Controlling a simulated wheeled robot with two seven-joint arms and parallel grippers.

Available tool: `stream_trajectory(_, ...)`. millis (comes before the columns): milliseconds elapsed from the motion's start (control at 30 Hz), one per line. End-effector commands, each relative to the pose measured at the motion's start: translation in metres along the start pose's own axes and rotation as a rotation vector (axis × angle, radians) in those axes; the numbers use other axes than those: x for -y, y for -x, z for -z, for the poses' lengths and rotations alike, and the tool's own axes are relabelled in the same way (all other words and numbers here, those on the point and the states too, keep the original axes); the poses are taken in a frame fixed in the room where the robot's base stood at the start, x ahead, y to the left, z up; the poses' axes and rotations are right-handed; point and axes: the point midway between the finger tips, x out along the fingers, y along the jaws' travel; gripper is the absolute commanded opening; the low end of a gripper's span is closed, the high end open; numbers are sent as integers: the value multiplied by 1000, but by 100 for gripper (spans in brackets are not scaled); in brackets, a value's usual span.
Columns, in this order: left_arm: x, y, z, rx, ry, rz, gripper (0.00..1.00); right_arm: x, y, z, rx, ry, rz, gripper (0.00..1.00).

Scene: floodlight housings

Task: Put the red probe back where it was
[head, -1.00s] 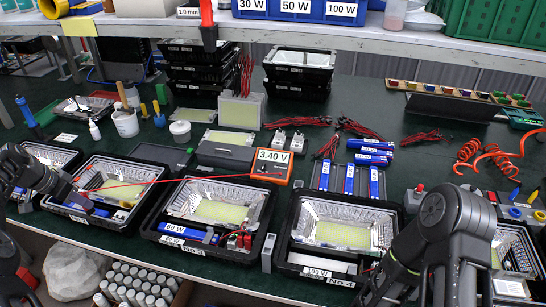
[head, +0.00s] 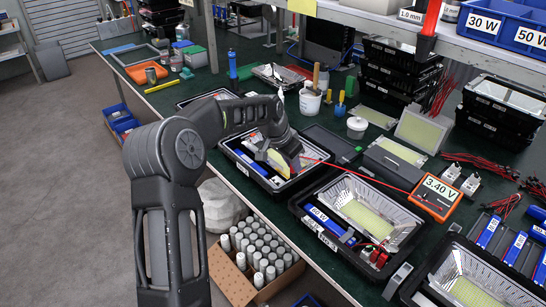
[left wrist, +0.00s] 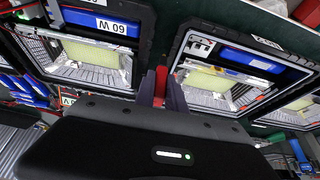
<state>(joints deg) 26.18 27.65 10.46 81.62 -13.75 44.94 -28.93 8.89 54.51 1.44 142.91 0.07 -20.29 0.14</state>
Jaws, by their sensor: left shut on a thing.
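My left gripper (head: 290,160) is over a black-framed floodlight housing (head: 246,172) in the head view. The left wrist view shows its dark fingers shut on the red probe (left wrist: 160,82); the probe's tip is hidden. A red lead (head: 340,172) runs from the gripper to the orange meter (head: 452,208), which reads 3.40 V. In the left wrist view the fingers appear between a housing with a blue 60 W driver (left wrist: 100,22) and another housing with a blue driver (left wrist: 232,58). My right gripper is out of view.
A neighbouring housing (head: 398,262) with red connectors stands to the right. A white tub (head: 309,104) with tools and a small white pot (head: 356,127) stand behind. Stacked black housings (head: 400,70) stand at the back. A box of white cylinders (head: 236,283) is below the bench.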

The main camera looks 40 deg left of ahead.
Motion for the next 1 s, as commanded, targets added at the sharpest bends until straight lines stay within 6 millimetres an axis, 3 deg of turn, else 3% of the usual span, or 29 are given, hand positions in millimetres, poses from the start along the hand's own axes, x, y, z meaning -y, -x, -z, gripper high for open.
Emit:
stream_trajectory(33, -32, 6, 7, -2, 18, 13, 0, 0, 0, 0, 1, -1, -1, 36)
stream_trajectory(200, -116, 20, 12, -3, 119, 59, 0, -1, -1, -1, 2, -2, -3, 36)
stream_trajectory(400, -180, 34, 3, 0, 194, 90, 0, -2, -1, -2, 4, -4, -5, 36)
stream_trajectory(600, -200, 38, -2, 2, 222, 101, 0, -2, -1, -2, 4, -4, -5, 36)
stream_trajectory(1000, -200, 37, -2, 3, 225, 100, 0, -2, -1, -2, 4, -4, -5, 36)
